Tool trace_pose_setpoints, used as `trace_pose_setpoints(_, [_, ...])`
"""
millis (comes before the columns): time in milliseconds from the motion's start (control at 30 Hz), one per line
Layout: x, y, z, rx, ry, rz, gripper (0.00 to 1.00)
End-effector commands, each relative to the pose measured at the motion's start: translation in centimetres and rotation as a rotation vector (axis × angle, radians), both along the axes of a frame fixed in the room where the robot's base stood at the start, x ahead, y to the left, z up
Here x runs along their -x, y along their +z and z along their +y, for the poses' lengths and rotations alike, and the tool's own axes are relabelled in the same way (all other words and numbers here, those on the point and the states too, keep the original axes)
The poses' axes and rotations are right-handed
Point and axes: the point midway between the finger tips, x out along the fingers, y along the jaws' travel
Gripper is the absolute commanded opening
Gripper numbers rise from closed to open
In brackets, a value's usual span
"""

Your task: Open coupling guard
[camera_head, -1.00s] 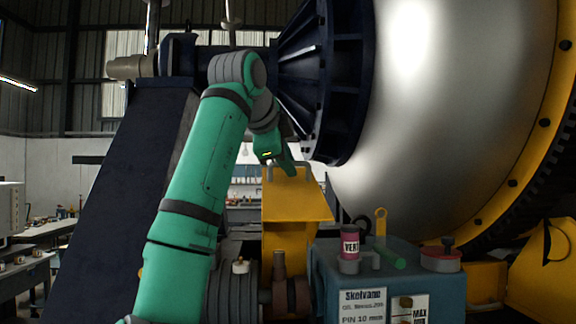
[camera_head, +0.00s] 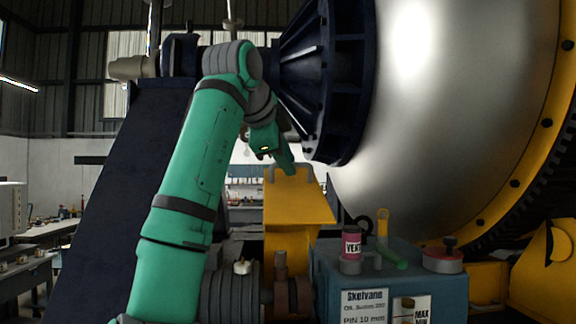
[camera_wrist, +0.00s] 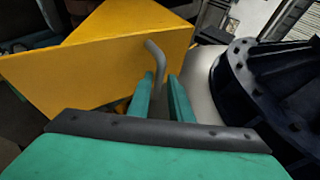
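The coupling guard (camera_head: 299,207) is a yellow angular cover in the middle of the head view, above the shaft and coupling parts. In the wrist view the guard (camera_wrist: 105,60) fills the upper left. A grey bent bar handle (camera_wrist: 154,54) stands out from its edge. My gripper (camera_head: 289,168) is at the guard's top edge, close to the handle. In the wrist view the two green fingers of my gripper (camera_wrist: 162,76) are apart, and the handle's lower end shows at the gap between their tips. I cannot tell whether they touch it.
A large dark flanged hub (camera_head: 345,85) and silver drum (camera_head: 450,110) stand close on the right. A blue-grey box (camera_head: 335,285) in front carries a pink pot (camera_head: 351,243), a green rod and a red-based knob (camera_head: 443,262). A dark slanted support (camera_head: 120,190) stands left.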

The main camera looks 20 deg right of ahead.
Motion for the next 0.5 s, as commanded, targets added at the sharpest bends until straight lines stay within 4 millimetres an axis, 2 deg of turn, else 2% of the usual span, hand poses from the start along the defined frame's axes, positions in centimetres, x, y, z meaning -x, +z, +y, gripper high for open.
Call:
trace_pose_setpoints(300, [3.7,3.2,3.6,0.001,0.004,-0.003,0.18])
trace_pose_setpoints(500, [5.0,4.3,5.0,0.001,0.005,-0.002,0.18])
